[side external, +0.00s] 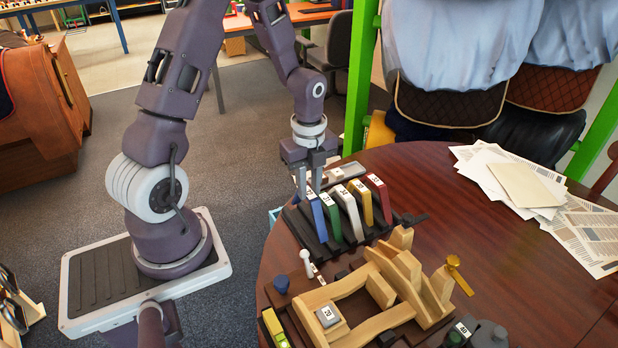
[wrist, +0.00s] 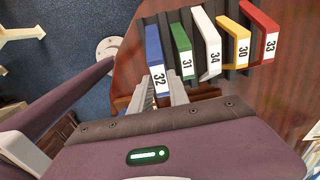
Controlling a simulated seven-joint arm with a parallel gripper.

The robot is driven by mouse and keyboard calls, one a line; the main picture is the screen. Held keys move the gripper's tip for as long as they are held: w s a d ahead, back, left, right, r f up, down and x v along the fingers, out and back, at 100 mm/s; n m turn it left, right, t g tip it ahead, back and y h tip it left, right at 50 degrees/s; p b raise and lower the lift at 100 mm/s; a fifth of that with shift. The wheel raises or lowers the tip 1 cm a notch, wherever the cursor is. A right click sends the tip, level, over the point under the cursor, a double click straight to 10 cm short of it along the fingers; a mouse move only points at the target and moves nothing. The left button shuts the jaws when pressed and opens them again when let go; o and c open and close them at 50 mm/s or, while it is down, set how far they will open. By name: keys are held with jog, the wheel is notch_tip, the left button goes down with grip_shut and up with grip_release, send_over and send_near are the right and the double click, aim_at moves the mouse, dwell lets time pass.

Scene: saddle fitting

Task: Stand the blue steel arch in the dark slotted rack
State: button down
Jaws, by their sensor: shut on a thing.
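The blue steel arch (side external: 318,220), labelled 32 in the wrist view (wrist: 154,52), is upright at the left end of the dark slotted rack (side external: 300,224). It stands in line with green, white, yellow and red arches.
The green arch (wrist: 182,50) is close beside the blue one; white (wrist: 206,40), yellow (wrist: 237,42) and red (wrist: 263,32) follow. A wooden frame (side external: 402,270) stands in front of the rack. Papers (side external: 515,185) lie at the right. The table (side external: 540,290) is clear at the right front.

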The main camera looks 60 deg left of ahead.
aim_at(309, 193)
jog(key=shift+f, duration=0.4)
dwell(0.7)
jog(key=shift+f, duration=0.6)
jog(key=shift+f, duration=0.15)
jog(key=shift+f, duration=0.4)
jog(key=shift+f, duration=0.5)
dwell(0.8)
dwell(0.4)
jog(key=c, duration=1.2)
grip_release()
jog(key=shift+o, duration=0.2)
